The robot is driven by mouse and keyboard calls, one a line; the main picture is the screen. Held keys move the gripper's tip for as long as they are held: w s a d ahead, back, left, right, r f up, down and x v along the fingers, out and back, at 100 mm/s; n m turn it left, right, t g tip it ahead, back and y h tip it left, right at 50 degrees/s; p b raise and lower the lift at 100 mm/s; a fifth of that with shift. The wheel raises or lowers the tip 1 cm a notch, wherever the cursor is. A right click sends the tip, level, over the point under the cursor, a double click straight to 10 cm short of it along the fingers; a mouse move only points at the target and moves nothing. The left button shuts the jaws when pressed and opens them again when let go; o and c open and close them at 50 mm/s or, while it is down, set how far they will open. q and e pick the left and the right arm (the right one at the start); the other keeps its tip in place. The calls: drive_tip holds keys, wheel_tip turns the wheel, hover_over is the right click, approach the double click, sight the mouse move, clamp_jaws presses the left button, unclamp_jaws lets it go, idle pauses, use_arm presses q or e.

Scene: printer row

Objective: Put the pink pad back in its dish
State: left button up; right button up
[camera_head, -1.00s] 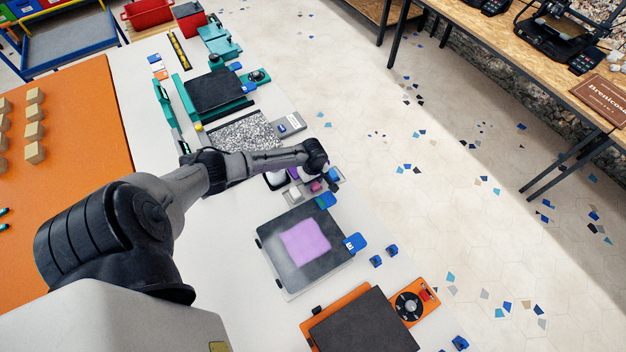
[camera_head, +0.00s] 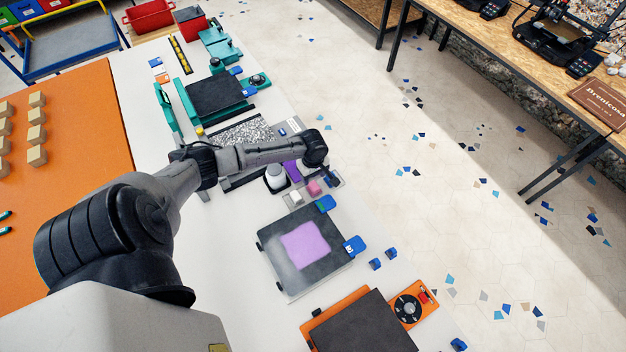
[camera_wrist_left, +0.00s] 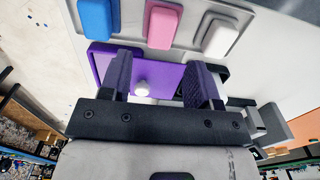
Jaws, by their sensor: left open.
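The pink pad (camera_head: 314,188) is a small block on a grey tray (camera_wrist_left: 268,12), between a blue pad and a white pad. It shows in the wrist view (camera_wrist_left: 162,26) at the top middle; whether it sits fully down in its dish I cannot tell. My left gripper (camera_wrist_left: 158,80) is open and points at the tray. A purple plate (camera_wrist_left: 164,76) with a white knob (camera_wrist_left: 142,88) lies in view between its fingers, and the pink pad is beyond the fingertips. In the head view my left wrist is above the far side of the tray. My right gripper is not in view.
The blue pad (camera_wrist_left: 96,18) and white pad (camera_wrist_left: 220,38) flank the pink one. A white-topped jar (camera_head: 275,177) stands beside the purple plate. A dark plate with a lilac sheet (camera_head: 305,246) is nearer. White table is free left of it.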

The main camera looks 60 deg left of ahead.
sight(313, 184)
use_arm(q)
wheel_tip(313, 184, up, 5)
drive_tip(key=s+d+m, duration=0.1)
drive_tip(key=d, duration=0.1)
drive_tip(key=s+d+f+m, duration=0.1)
drive_tip(key=d+m, duration=0.1)
drive_tip(key=d, duration=0.1)
drive_tip(key=s+d+f+m, duration=0.1)
drive_tip(key=d, duration=0.2)
drive_tip(key=shift+s+d+m, duration=0.1)
drive_tip(key=shift+d+m, duration=0.05)
drive_tip(key=shift+m, duration=0.25)
drive_tip(key=s+d+m, duration=0.1)
drive_tip(key=d+m, duration=0.1)
drive_tip(key=d, duration=0.1)
drive_tip(key=s+d+m, duration=0.2)
drive_tip(key=d, duration=0.1)
drive_tip(key=s+d+m+t, duration=0.1)
drive_tip(key=s+d+m, duration=0.1)
drive_tip(key=d, duration=0.2)
drive_tip(key=shift+s+f+h, duration=0.25)
drive_tip(key=shift+f+h, duration=0.05)
drive_tip(key=shift+h, duration=0.1)
drive_tip(key=s+d+r+m+t, duration=0.2)
drive_tip(key=s+d+r+m, duration=0.6)
drive_tip(key=s+r+m, duration=0.1)
drive_tip(key=shift+s+d+r+m+t+y, duration=0.2)
drive_tip(key=shift+s+d+m+t+y, duration=0.15)
drive_tip(key=shift+s, duration=0.55)
